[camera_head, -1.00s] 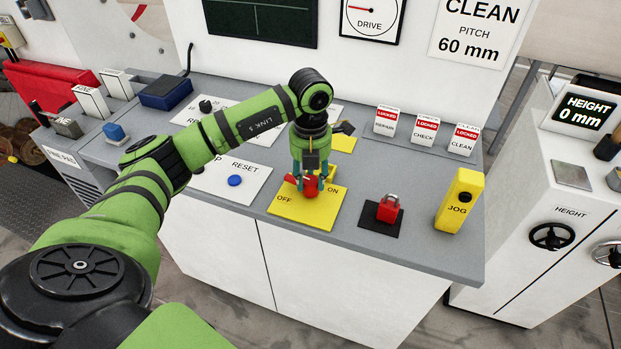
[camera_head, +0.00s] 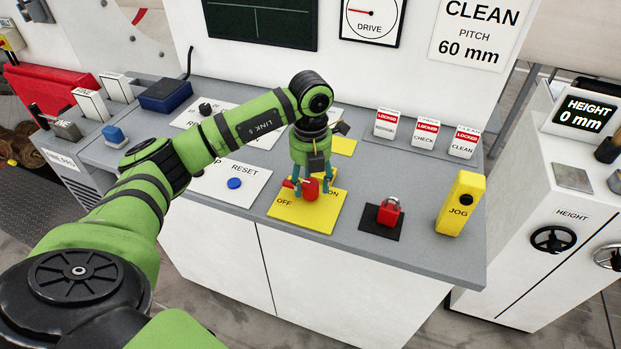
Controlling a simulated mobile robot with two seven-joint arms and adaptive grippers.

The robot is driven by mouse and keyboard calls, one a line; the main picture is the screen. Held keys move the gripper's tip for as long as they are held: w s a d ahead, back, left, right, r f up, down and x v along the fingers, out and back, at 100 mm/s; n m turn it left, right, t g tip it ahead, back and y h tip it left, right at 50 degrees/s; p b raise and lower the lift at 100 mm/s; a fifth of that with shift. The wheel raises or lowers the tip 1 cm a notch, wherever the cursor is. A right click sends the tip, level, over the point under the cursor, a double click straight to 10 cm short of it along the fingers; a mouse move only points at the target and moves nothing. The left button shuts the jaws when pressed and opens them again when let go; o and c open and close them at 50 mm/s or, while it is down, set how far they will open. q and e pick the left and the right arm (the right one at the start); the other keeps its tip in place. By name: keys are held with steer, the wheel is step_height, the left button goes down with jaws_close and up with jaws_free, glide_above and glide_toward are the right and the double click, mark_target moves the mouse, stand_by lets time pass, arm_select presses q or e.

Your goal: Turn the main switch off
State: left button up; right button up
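The main switch is a red knob (camera_head: 309,189) on a yellow plate (camera_head: 312,217) marked OFF at the left and ON at the right. The ON label is partly covered. My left gripper (camera_head: 312,189) points down over the knob, with its teal fingers spread to either side of it. I cannot tell whether both fingers touch the knob. A red handle part sticks out to the left of the fingers; the rest is partly hidden. My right gripper is out of view.
A red padlock (camera_head: 389,210) on a black plate and a yellow JOG box (camera_head: 460,203) stand to the right. A blue button (camera_head: 234,183) is at the left. Several LOCKED tags, including the CLEAN tag (camera_head: 463,142), stand behind. Bare grey desk (camera_head: 345,245) lies in front.

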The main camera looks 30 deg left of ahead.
mark_target(311, 183)
arm_select(q)
steer(key=shift+r, duration=0.15)
step_height(311, 183, up, 12)
stand_by(0.6)
steer(key=shift+f, duration=0.2)
